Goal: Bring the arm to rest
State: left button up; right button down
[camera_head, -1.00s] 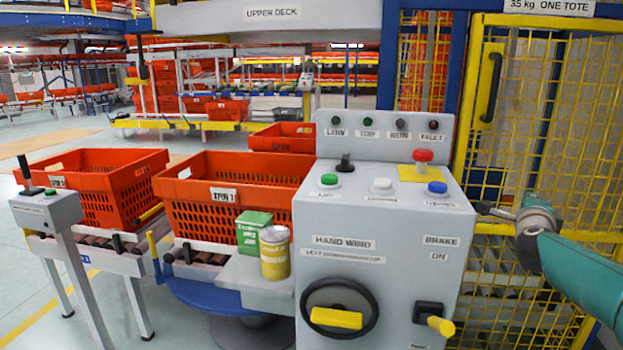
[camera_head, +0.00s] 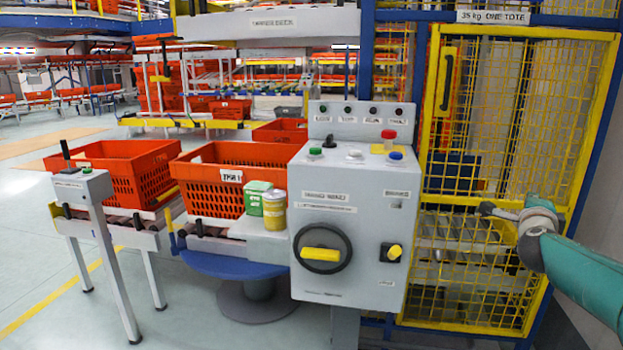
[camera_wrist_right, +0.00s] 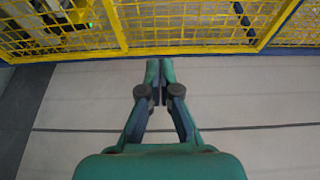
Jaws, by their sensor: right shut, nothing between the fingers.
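My right arm comes in from the right edge in the head view. Its gripper (camera_head: 487,209) points left, in front of the yellow mesh gate and to the right of the grey control console (camera_head: 352,255). The right wrist view shows this gripper (camera_wrist_right: 160,66) with its two green fingertips together and nothing between them. Bare grey floor and the foot of the yellow mesh lie beyond the fingers. The gripper touches nothing that I can see. My left arm and gripper are out of view.
The yellow mesh gate (camera_head: 520,120) stands behind my right gripper. The console carries a handwheel (camera_head: 320,247) and a brake knob (camera_head: 391,252). Orange totes (camera_head: 215,190) sit on rollers at left, near a green box (camera_head: 258,197) and a yellow can (camera_head: 274,210).

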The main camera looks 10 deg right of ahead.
jog(key=w+a+f+n+y, duration=0.2)
jog(key=a+f, duration=0.2)
jog(key=f, duration=0.4)
jog(key=w+a+f+n+g+y, duration=0.1)
jog(key=a+f, duration=0.4)
jog(key=f, duration=0.3)
jog(key=w+a+f+n+y, duration=0.2)
jog(key=a+f, duration=0.2)
jog(key=f, duration=0.4)
jog(key=s+a+f+n+g+y, duration=0.25)
jog(key=s+a+f+n, duration=0.2)
jog(key=a+f, duration=0.6)
jog(key=s+a+f+n+g+y, duration=0.25)
jog(key=s+a+f, duration=0.4)
jog(key=f, duration=0.65)
jog(key=s+a+f+n+g+y, duration=0.25)
jog(key=s+a+n, duration=0.2)
jog(key=s, duration=0.45)
jog(key=s+a+f+n+g+y, duration=0.1)
jog(key=s+a+f+n+g, duration=0.25)
jog(key=s, duration=0.65)
jog(key=s+a+f+n+g+y, duration=0.15)
jog(key=s+a+n, duration=0.25)
jog(key=s+a, duration=0.4)
notch_tip(320, 180, up, 25)
jog(key=s+d+p, duration=0.1)
jog(key=p, duration=2.5)
jog(key=shift+d, duration=0.15)
